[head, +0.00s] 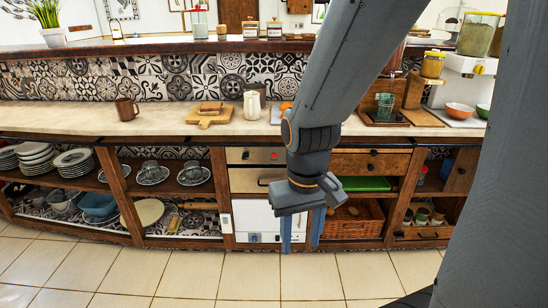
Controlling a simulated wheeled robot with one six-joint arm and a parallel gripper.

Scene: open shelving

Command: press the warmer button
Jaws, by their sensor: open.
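A built-in cream-coloured unit sits under the counter left of my arm. Its top panel (245,156) has a small dark knob and a small red spot (274,156), which may be the warmer button or a light; it is too small to tell. Below is a drawer front with a handle (258,182), then a white appliance (252,218) with small controls along its lower edge. My gripper (301,238) hangs fingers down in front of the white appliance's right side and the wicker basket. It is open, with nothing visible between the fingers. My arm hides part of the unit's right side.
The counter (80,117) holds a brown mug (127,109), a cutting board (208,118) and a white jug (252,105). Open shelves on the left hold plates and bowls. A wicker basket (352,222) is right of my gripper. The tiled floor (190,275) in front is clear.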

